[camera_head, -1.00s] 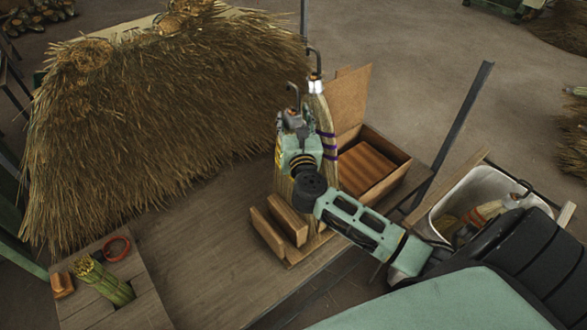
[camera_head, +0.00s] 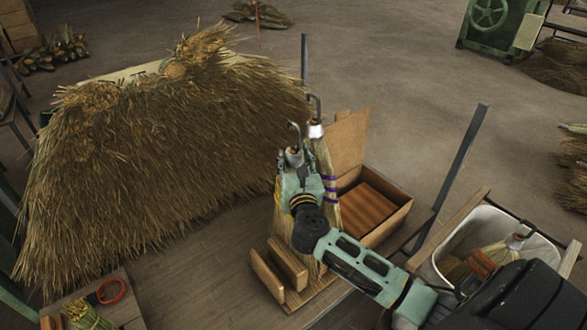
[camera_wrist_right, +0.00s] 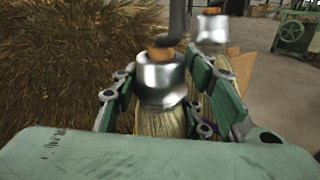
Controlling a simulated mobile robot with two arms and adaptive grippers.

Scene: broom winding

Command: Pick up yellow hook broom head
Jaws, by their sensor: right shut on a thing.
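My right gripper (camera_head: 294,160) is shut around the neck of a straw broom head (camera_head: 284,206) with a dark hook on top. In the right wrist view, its silver cap (camera_wrist_right: 161,80) with an orange-tan plug sits between my fingers (camera_wrist_right: 160,95). This broom head stands upright at the wooden slatted stand; whether it is lifted cannot be told. A second hooked broom head (camera_head: 328,185) with a silver cap and purple bands stands close behind. It also shows in the right wrist view (camera_wrist_right: 213,30). No yellow on either hook is clear. My left gripper is out of view.
A large straw pile (camera_head: 150,165) fills the left of the table. Wooden slats (camera_head: 280,268) stand in front of the held broom head. An open wooden box (camera_head: 395,222) is to the right. A white bin (camera_head: 480,225) with broom heads stands further right.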

